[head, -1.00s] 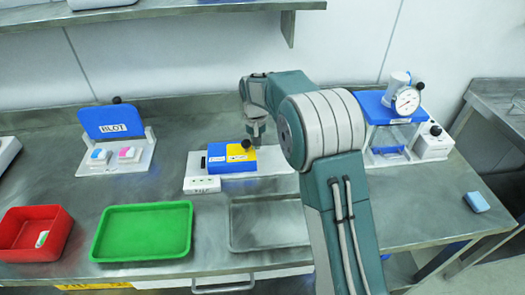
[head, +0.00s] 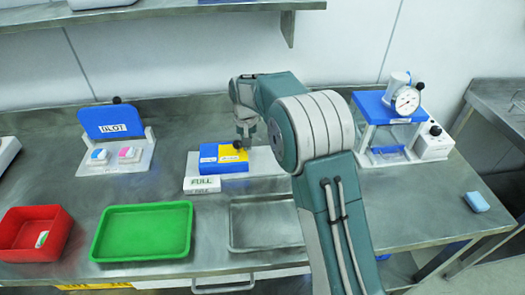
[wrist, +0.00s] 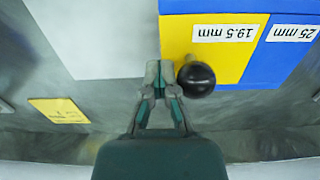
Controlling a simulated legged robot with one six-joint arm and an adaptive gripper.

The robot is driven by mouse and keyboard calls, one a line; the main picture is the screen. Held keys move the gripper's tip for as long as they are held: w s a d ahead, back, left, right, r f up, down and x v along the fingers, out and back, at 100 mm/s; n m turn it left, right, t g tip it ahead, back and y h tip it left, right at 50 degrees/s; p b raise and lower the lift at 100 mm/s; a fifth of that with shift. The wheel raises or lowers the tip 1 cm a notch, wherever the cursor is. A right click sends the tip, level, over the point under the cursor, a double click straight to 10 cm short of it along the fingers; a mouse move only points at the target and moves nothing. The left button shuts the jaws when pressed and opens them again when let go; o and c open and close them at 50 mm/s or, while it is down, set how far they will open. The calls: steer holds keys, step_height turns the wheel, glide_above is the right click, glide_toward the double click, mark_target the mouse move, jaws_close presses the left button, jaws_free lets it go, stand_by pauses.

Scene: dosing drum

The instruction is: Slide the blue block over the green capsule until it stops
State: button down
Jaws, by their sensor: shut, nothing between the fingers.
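The blue block (head: 209,157) sits on a pale base plate (head: 268,160), with its yellow section on the right. In the wrist view the yellow section reads "19.5 mm" and the blue section (wrist: 289,55) reads "25 mm". A black ball knob (head: 238,144) stands on the yellow section and also shows in the wrist view (wrist: 196,78). My gripper (wrist: 161,78) is shut and empty right beside the knob, on its right side in the head view; I cannot tell if they touch. The green capsule is not visible.
A white box labelled "FULL" (head: 202,184) is at the plate's front left. A BLOT stand (head: 112,122) is at left, a dial gauge device (head: 406,100) at right. A red bin (head: 22,252), green tray (head: 143,258) and metal tray (head: 265,244) lie in front.

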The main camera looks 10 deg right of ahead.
steer(key=shift+d, duration=0.75)
step_height(320, 180, up, 8)
stand_by(1.0)
